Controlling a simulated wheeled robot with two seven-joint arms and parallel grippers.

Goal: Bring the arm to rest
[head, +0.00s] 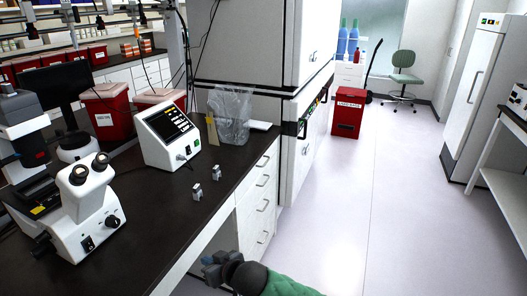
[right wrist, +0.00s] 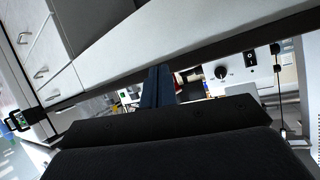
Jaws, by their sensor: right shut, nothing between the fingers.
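My right gripper (head: 213,268) shows at the bottom of the head view, in front of the dark bench's front edge. It is shut and empty. In the right wrist view its fingers (right wrist: 157,88) are together, with nothing seen between them. My left gripper is not in view. The cell processor (head: 168,136), a white box with a lit screen, stands on the dark bench (head: 150,205), apart from my gripper.
A white microscope (head: 92,205) stands at the bench's left. A clear bag (head: 230,113) is further back. Drawers (head: 262,190) are below the bench. The aisle floor (head: 340,220) is clear to the right.

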